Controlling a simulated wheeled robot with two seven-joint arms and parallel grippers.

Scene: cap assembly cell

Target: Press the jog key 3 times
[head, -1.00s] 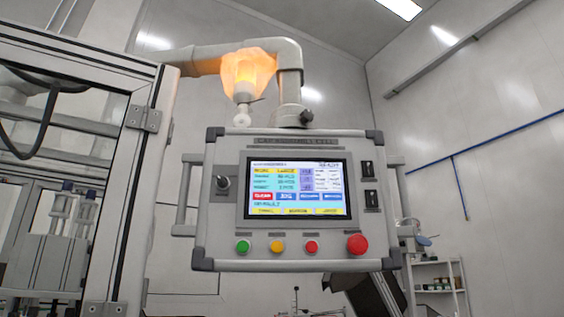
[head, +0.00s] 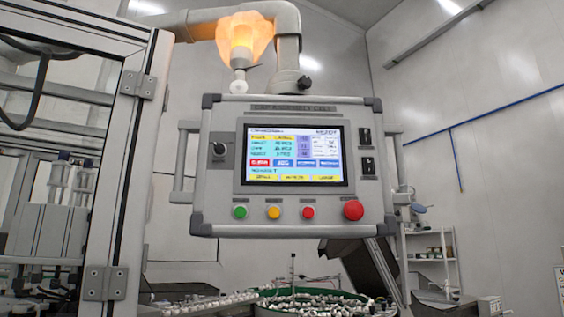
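The control panel (head: 215,185) hangs from a pipe arm in the middle of the head view. Its lit touchscreen (head: 293,154) shows rows of coloured fields and a row of keys. A blue key (head: 283,163), second from the left beside a red key (head: 260,163), seems to be the jog key; its lettering is too small to read surely. Below the screen are a green button (head: 240,212), a yellow button (head: 273,213), a red button (head: 308,212) and a larger red mushroom button (head: 353,210). Neither of my grippers is in view.
A framed machine enclosure (head: 120,150) stands at the left. An orange-lit lamp (head: 241,42) is above the panel. Below is a green-rimmed bowl (head: 262,308) with many small white parts. A dark chute (head: 372,270) and shelves (head: 430,255) are at the right.

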